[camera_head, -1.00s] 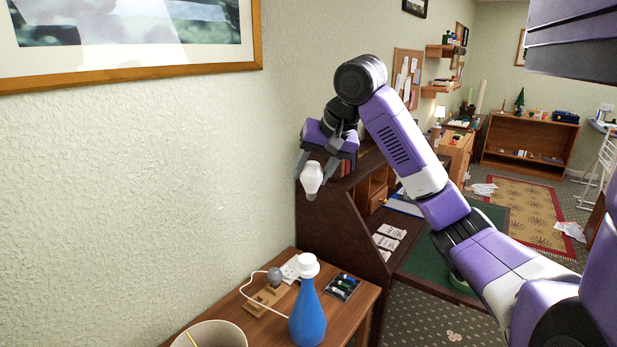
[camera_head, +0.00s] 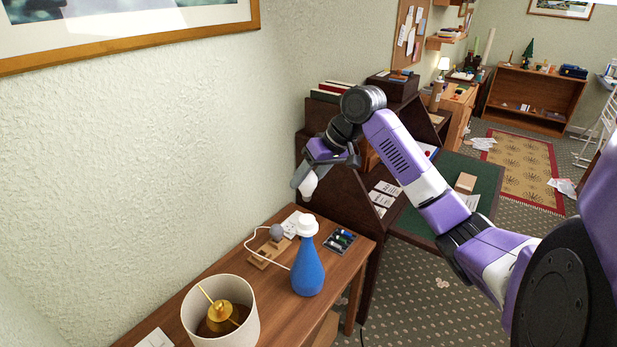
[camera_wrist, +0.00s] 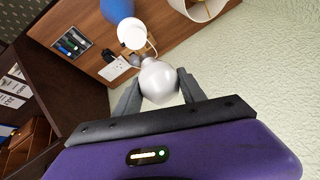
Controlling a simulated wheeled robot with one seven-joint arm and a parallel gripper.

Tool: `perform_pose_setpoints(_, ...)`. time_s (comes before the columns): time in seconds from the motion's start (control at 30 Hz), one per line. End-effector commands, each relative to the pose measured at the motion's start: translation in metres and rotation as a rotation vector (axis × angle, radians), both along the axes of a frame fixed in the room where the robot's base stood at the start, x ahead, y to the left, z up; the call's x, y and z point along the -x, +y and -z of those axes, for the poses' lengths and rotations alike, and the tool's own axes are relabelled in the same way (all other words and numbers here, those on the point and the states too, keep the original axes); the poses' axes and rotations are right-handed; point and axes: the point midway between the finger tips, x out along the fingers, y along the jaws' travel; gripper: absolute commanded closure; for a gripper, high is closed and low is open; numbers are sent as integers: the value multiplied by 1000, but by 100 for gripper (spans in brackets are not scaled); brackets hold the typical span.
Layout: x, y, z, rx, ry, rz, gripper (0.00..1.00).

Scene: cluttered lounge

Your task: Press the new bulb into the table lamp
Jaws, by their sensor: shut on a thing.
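My gripper (camera_head: 307,174) is shut on a white bulb (camera_head: 308,187), which hangs below the fingers. In the wrist view the bulb (camera_wrist: 159,82) sits between both fingers. The table lamp (camera_head: 308,275) has a blue, bottle-shaped base and a white top (camera_head: 305,226), and stands upright on the wooden table without a shade. The bulb is above the lamp's top in the head view, with a clear gap between them. In the wrist view the lamp's white top (camera_wrist: 131,33) shows beyond the bulb. The inside of the top cannot be made out.
A cream lampshade (camera_head: 247,325) with a gold piece inside stands at the table's (camera_head: 273,318) front. A wooden block with a grey bulb-like ball (camera_head: 277,232) and a small black tray (camera_head: 340,241) stand near the lamp. A dark desk unit (camera_head: 340,207) rises behind; the wall is at left.

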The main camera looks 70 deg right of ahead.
Motion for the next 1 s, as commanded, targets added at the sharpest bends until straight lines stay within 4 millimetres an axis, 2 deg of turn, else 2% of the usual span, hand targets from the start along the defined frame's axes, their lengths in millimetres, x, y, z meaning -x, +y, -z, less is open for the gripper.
perform_pose_setpoints(0.3,0,1,-2,2,2,6,97)
perform_pose_setpoints(1.0,0,0,55,3,2,5,97)
